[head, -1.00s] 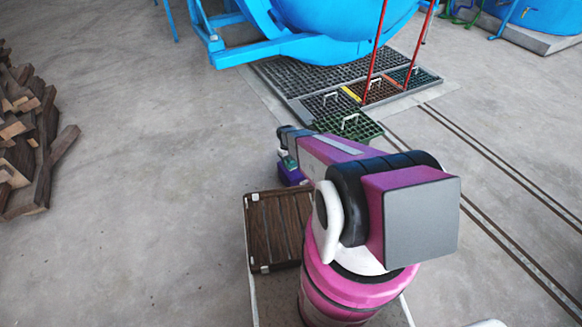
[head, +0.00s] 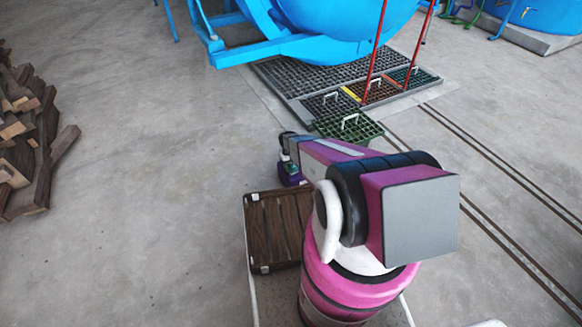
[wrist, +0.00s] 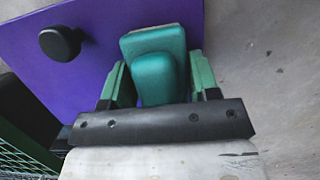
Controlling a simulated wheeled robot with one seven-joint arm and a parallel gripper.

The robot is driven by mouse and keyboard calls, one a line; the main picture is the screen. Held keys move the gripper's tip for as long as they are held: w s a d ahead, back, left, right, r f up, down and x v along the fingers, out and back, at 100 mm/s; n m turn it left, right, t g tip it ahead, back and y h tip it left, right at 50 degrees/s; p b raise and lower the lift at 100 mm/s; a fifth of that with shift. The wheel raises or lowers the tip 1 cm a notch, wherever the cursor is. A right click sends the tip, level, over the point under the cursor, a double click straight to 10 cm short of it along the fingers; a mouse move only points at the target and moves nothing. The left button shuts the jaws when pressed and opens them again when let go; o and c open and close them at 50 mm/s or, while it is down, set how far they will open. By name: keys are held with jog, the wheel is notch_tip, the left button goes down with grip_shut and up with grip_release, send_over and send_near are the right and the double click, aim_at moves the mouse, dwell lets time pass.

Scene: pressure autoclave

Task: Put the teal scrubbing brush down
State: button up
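The teal scrubbing brush (wrist: 158,75) is in the middle of the wrist view, between the two green fingers of my gripper (wrist: 159,62). The fingers lie close along both sides of it, and my gripper looks shut on it. Behind the brush is a flat purple surface (wrist: 95,50) with a round black knob. I cannot tell whether the brush touches that surface. In the head view a small bit of teal (head: 290,167) and the purple thing (head: 291,180) show at the end of my arm. My arm hides most of that spot.
A dark brown slatted crate (head: 262,225) is close to the purple thing. A green grated box (head: 350,127) with a white handle stands beyond, before floor grates and a blue vessel (head: 330,20). Wood (head: 35,150) is piled at left. The floor between is clear.

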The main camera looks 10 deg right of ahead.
jog(key=shift+o, duration=1.4)
jog(key=v, duration=1.1)
jog(key=shift+w+r, duration=0.1)
jog(key=shift+r, duration=0.3)
jog(key=s+r+m+t, duration=0.1)
jog(key=s+r, duration=1)
jog(key=r, duration=0.4)
jog(key=s+r+m+t+y, duration=0.1)
jog(key=s+r+m, duration=0.1)
jog(key=s+r, duration=1)
notch_tip(320, 180, up, 4)
jog(key=shift+s+d+r+m+t, duration=0.2)
jog(key=shift+s+d+m+t, duration=0.1)
jog(key=shift+d+t, duration=0.1)
